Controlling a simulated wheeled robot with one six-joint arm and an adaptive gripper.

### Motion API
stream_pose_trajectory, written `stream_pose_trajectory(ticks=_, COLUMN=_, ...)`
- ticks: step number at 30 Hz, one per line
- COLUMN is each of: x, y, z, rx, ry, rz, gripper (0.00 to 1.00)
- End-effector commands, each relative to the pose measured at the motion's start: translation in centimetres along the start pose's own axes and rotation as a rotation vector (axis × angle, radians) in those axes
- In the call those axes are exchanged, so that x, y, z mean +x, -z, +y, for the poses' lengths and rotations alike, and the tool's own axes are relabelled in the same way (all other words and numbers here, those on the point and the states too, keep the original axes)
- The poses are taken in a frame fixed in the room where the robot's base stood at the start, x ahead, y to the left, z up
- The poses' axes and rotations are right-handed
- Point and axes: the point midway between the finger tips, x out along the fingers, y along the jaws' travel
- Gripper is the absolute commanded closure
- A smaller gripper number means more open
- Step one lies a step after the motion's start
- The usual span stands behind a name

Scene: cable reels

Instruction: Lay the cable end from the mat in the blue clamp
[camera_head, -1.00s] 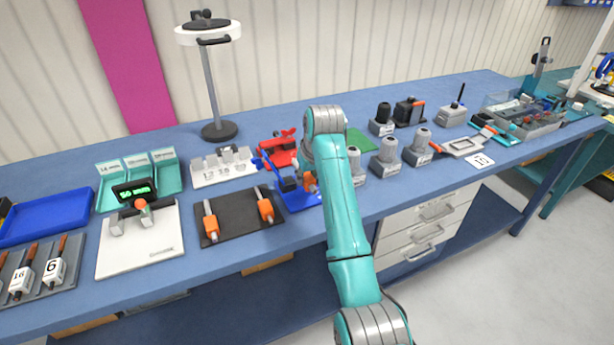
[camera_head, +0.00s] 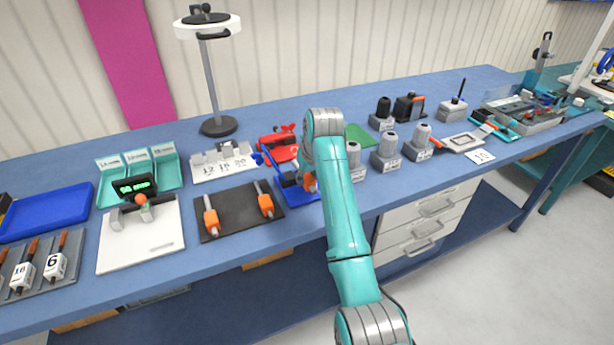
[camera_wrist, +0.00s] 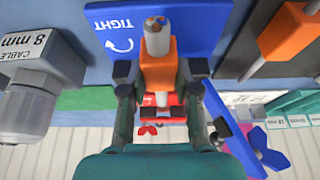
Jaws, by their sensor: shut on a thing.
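My gripper (camera_wrist: 161,72) is shut on an orange cable end (camera_wrist: 158,63) with a grey sleeve and a copper-coloured tip. The held cable end is over the blue clamp's base plate (camera_wrist: 205,22), which is marked TIGHT; whether it touches the clamp I cannot tell. A blue winged handle (camera_wrist: 263,150) shows at lower right in the wrist view. In the head view the blue clamp (camera_head: 298,194) is partly hidden by my arm. The black mat (camera_head: 238,218) lies left of it with two other orange cable ends (camera_head: 211,222) (camera_head: 265,202).
A red clamp (camera_head: 278,141) stands just behind the blue one. Grey cable holders (camera_head: 387,155) stand close on the right, one labelled 8 mm (camera_wrist: 30,95) in the wrist view. A white stand with size numbers (camera_head: 222,168) is behind the mat.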

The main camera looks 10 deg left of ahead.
Motion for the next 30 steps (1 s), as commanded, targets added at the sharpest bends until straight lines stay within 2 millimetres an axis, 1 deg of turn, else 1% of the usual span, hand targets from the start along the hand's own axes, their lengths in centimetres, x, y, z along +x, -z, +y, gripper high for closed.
stream_pose_trajectory(ticks=15, x=1.4, y=-0.6, z=0.0, rx=0.000, ry=0.000, rz=0.000, gripper=1.00)
stream_pose_trajectory(ticks=24, x=1.6, y=-0.6, z=0.0, rx=0.000, ry=0.000, rz=0.001, gripper=1.00)
stream_pose_trajectory(ticks=25, x=1.6, y=-0.6, z=0.0, rx=0.000, ry=0.000, rz=0.001, gripper=0.64)
stream_pose_trajectory(ticks=26, x=1.6, y=-0.6, z=0.0, rx=0.000, ry=0.000, rz=0.001, gripper=0.57)
stream_pose_trajectory(ticks=27, x=1.6, y=-0.6, z=0.0, rx=0.000, ry=0.000, rz=0.001, gripper=0.47)
stream_pose_trajectory(ticks=28, x=1.6, y=-0.6, z=0.0, rx=0.000, ry=0.000, rz=0.001, gripper=0.40)
stream_pose_trajectory(ticks=30, x=1.6, y=-0.6, z=0.0, rx=0.000, ry=0.000, rz=0.001, gripper=0.40)
